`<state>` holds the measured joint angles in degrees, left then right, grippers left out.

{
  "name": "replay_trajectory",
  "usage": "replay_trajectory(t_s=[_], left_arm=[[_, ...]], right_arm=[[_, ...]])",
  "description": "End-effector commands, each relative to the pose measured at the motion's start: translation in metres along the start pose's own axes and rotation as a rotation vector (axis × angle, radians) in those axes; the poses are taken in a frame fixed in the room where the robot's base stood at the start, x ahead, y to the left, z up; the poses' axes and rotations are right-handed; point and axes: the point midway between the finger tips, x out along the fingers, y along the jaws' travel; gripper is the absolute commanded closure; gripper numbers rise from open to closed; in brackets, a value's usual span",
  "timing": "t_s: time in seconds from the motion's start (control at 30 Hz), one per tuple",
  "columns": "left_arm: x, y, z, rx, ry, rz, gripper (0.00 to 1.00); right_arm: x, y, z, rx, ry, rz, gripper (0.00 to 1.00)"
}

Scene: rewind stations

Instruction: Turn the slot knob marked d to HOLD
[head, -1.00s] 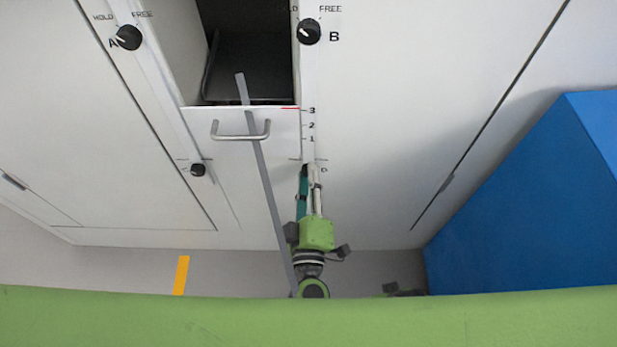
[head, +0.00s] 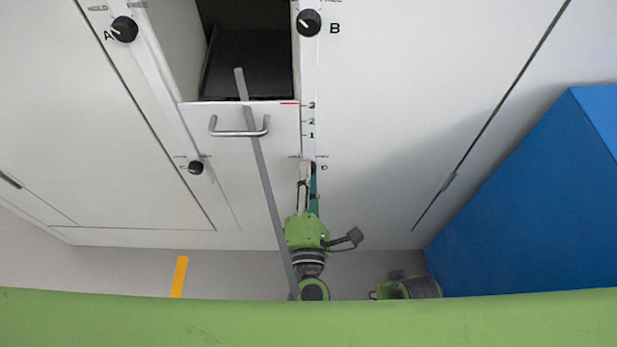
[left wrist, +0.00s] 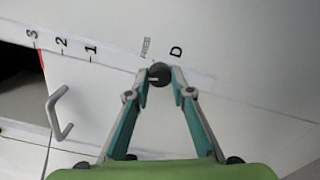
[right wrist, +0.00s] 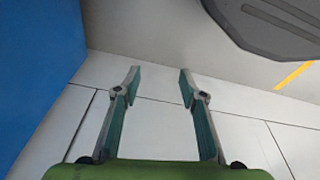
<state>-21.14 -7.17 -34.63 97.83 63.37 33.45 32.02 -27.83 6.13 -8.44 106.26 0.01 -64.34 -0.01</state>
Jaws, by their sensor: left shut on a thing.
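The dark round knob d (left wrist: 159,75) sits beside its letter D in the left wrist view, with a light pointer mark toward the left of the picture. A small label, seemingly FREE (left wrist: 146,49), is printed near it; HOLD is not legible there. My left gripper (head: 307,168) is shut on this knob and mostly covers it in the head view. In the left wrist view the left gripper's fingertips (left wrist: 159,78) sit on both sides of the knob. My right gripper (right wrist: 158,78) is open and empty, over the floor and white panels.
Knobs A (head: 124,29), B (head: 308,22) and C (head: 196,167) are on the same white front. A panel with a metal handle (head: 239,132) and a grey bar (head: 262,175) lie left of my left gripper. A blue block (head: 540,200) stands at the right.

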Motion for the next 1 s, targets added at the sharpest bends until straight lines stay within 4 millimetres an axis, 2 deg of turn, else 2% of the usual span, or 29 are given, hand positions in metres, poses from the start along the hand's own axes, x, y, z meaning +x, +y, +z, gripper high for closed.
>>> replay_trajectory(t_s=[0.3, 0.6, 1.0], left_arm=[[-0.001, -0.003, -0.001, -0.281, 0.001, -0.002, 1.0], [-0.001, -0.003, -0.001, -0.46, 0.001, -0.003, 1.0], [-0.001, -0.002, 0.0, -0.542, 0.002, -0.003, 1.0]], right_arm=[[-0.038, 0.002, -0.016, 0.004, 0.025, 0.004, 0.62], [-0.07, 0.004, -0.024, 0.007, 0.04, 0.007, 0.62], [-0.086, 0.004, -0.025, 0.008, 0.047, 0.008, 0.62]])
